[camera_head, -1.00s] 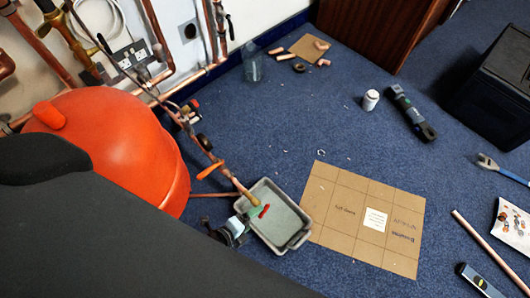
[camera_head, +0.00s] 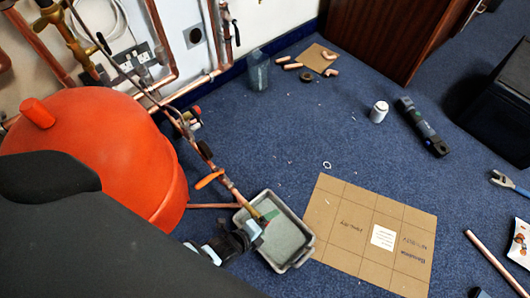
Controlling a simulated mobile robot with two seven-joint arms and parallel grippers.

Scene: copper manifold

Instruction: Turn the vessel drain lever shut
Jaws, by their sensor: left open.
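The large orange-red vessel (camera_head: 110,150) stands at the left. A copper pipe (camera_head: 228,186) runs from beside it down to a grey tray (camera_head: 299,262) on the floor. An orange lever (camera_head: 209,180) sits crosswise on this pipe, clear of my gripper. My right gripper is not in view.
Copper pipes (camera_head: 217,35) and valves line the wall behind. A flat cardboard sheet (camera_head: 340,215) lies right of the tray. A white can (camera_head: 379,111), a dark tool (camera_head: 422,127) and a copper tube (camera_head: 490,255) lie farther right. The blue carpet between is mostly clear.

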